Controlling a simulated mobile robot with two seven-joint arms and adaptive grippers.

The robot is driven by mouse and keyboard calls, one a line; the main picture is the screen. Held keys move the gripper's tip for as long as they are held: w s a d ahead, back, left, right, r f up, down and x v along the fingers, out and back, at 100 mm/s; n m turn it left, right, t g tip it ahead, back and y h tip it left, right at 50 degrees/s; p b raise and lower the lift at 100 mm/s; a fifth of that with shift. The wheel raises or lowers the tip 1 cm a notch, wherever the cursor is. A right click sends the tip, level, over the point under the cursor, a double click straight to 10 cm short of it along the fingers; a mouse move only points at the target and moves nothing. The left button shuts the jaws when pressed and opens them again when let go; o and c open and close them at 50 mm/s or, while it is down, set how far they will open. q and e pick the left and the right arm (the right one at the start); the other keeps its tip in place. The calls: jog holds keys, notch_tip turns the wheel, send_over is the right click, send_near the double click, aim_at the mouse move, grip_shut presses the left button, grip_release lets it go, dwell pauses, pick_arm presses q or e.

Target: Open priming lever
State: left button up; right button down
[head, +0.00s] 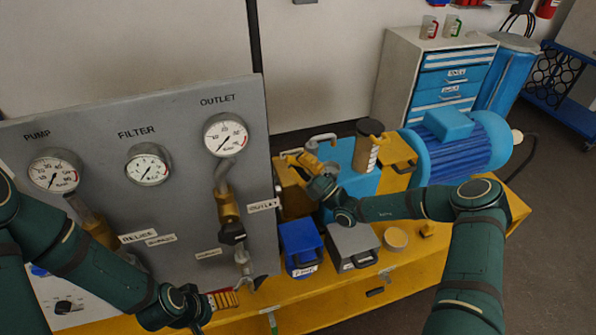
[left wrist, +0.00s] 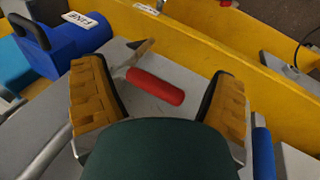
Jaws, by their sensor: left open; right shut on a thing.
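The grey gauge panel (head: 185,200) stands behind my left arm. A blue bin (head: 301,243), a grey bin (head: 352,240) and a brown canister (head: 368,148) stand on the yellow bench (head: 330,310). A blue motor (head: 460,150) stands at the right. The front of the bench is partly clear.

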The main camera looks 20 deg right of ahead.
jog(key=m+t, duration=0.1)
jog(key=r+m+t+h, duration=0.1)
jog(key=m, duration=0.1)
jog(key=d+m+t+h, duration=0.1)
jog(key=shift+w+r+m+t, duration=0.1)
jog(key=shift+r+m+t, duration=0.2)
jog(key=shift+r, duration=0.05)
jog(key=m+t+h, duration=0.1)
jog(key=m, duration=0.1)
jog(key=d+m+t+h, duration=0.1)
jog(key=r+m+t+h, duration=0.1)
jog(key=m+h, duration=0.1)
jog(key=shift+d+m, duration=0.3)
jog(key=shift+w+d+r+m+t+h+b, duration=0.1)
jog(key=shift+d+r+m+t+h, duration=0.35)
jog(key=shift+m+h, duration=1.9)
jog(key=shift+s+d+f+m+h+b, duration=0.15)
jog(key=shift+d+m+h, duration=0.6)
jog(key=shift+m+h, duration=1.6)
jog(key=shift+w+d+r+m+t+h+b, duration=0.2)
jog(key=shift+d+m+h, duration=0.4)
jog(key=shift+m+h, duration=1.7)
jog(key=c, duration=0.8)
grip_release()
jog(key=shift+f, duration=0.1)
jog(key=d+v, duration=0.1)
jog(key=v, duration=0.6)
jog(key=shift+s+a, duration=0.2)
jog(key=shift+a, duration=0.25)
